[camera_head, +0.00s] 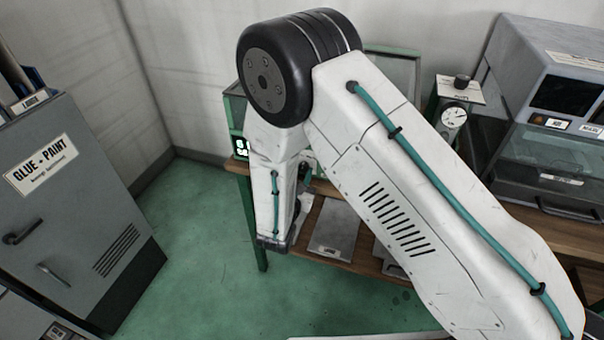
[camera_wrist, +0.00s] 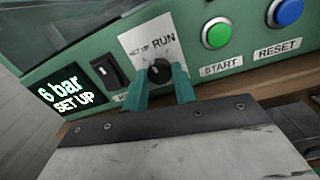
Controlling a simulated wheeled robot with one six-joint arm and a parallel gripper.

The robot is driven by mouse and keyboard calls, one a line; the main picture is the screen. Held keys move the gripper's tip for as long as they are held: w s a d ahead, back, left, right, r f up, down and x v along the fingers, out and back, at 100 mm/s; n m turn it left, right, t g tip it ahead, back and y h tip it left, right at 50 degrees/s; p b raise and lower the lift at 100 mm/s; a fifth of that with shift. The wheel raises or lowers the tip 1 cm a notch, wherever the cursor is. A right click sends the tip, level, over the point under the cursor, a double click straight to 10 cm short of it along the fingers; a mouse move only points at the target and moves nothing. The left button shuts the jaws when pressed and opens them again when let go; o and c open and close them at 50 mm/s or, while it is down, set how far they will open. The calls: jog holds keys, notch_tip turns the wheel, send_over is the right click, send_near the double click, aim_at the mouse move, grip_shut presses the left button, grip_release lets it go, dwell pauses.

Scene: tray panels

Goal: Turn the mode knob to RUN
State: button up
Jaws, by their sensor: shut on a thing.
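The mode knob (camera_wrist: 158,72) is a black round knob on a white plate (camera_wrist: 135,45) marked SET UP at left and RUN at upper right, in the wrist view. My gripper (camera_wrist: 161,79) has its two teal fingers on either side of the knob, shut on it. The knob's exact pointing is hard to tell. The display (camera_wrist: 66,95) on the left reads "6 bar SET UP".
Right of the knob are a green START button (camera_wrist: 216,33) and a blue RESET button (camera_wrist: 287,12). A black rocker switch (camera_wrist: 106,72) sits between display and knob. The head view shows a grey GLUE - PAINT cabinet (camera_head: 75,200) at left and clear green floor between.

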jog(key=m, duration=0.5)
jog(key=shift+a+f+m, duration=0.1)
jog(key=shift+m, duration=0.3)
jog(key=m, duration=0.5)
jog(key=shift+h, duration=0.3)
jog(key=shift+m, duration=0.3)
jog(key=o, duration=1)
jog(key=v, duration=0.8)
